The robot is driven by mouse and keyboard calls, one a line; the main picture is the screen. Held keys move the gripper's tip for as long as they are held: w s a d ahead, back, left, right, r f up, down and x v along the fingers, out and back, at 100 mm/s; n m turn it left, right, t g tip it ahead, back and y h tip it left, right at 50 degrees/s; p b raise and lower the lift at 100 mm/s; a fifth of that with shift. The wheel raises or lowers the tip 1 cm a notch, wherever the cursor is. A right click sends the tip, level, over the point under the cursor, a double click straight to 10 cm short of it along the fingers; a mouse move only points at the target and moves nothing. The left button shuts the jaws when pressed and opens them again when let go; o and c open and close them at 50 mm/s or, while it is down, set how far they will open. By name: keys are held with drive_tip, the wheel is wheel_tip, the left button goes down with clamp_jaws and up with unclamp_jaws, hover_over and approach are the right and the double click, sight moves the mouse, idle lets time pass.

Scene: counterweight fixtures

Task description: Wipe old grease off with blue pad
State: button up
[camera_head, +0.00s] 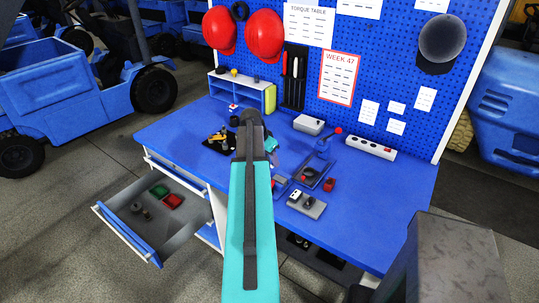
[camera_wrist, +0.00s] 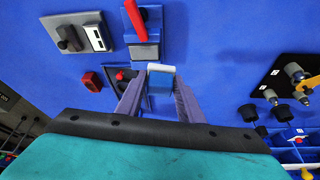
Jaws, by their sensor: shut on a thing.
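The blue pad (camera_wrist: 161,82), with a pale strip along its top edge, sits between the two fingers of my gripper (camera_wrist: 160,96) in the wrist view. My gripper is shut on it, over the blue bench top. A small dark plate with a red part (camera_wrist: 121,74) lies just left of the pad. Whether the pad touches it or the bench, I cannot tell. A fixture with a red handle (camera_wrist: 135,20) and a grey block is above it in the picture. My arm hides the pad in the head view. I cannot make out any grease.
On the bench (camera_head: 385,205) are a grey block with a switch (camera_head: 306,205), a power strip (camera_head: 371,147), a grey box (camera_head: 308,124) and a black mat with tools (camera_head: 217,143). An open drawer (camera_head: 150,215) juts out at left. The right bench end is clear.

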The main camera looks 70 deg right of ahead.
drive_tip(key=shift+s+r+p, duration=0.1)
drive_tip(key=shift+r+p, duration=0.2)
drive_tip(key=shift+r, duration=0.6)
